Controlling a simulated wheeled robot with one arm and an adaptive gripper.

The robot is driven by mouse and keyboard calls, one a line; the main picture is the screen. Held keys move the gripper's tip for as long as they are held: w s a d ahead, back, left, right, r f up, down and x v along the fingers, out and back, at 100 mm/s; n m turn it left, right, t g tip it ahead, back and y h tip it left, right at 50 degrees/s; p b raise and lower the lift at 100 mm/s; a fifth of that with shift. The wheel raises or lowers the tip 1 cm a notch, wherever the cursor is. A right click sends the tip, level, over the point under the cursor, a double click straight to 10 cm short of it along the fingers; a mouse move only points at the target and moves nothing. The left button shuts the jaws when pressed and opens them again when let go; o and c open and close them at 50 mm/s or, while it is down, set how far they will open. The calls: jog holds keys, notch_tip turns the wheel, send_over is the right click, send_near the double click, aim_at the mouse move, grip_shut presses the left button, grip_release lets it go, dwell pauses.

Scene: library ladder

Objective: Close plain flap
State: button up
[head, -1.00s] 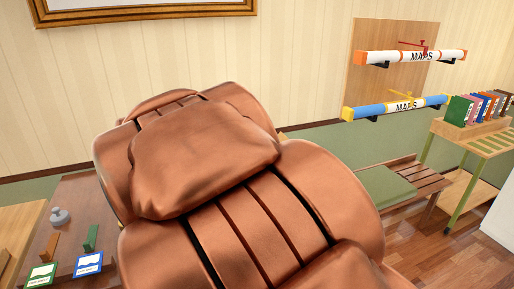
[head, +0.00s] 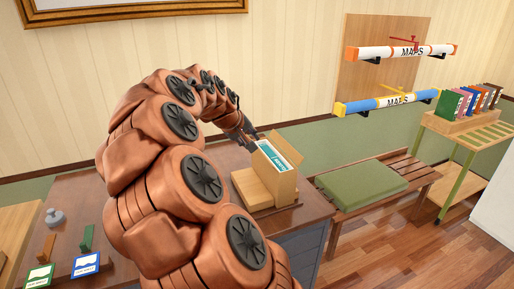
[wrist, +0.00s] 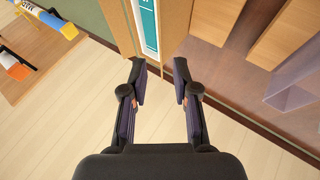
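A tan box (head: 250,190) stands on the brown desk. A tan flap with a teal and white label (head: 272,157) stands up at its far right, and a plain tan panel (head: 287,187) shows to the right of it. I cannot tell for sure which piece is the plain flap. My gripper (head: 254,136) is by the top of the labelled flap, partly hidden by my arm. In the wrist view its two fingers (wrist: 159,75) are apart with nothing between them. The labelled panel (wrist: 148,25) is just ahead of them; contact cannot be told.
A bench with a green cushion (head: 362,190) is right of the desk. Map tubes (head: 400,52) hang on a wall board. A trolley with books (head: 470,105) stands at far right. Small cards (head: 85,264) and a grey weight (head: 55,217) lie at the desk's left.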

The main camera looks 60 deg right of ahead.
jog(key=p+x, duration=0.2)
jog(key=x, duration=0.5)
jog(key=shift+d+f, duration=0.15)
jog(key=shift+f, duration=0.1)
jog(key=shift+c, duration=0.2)
grip_shut()
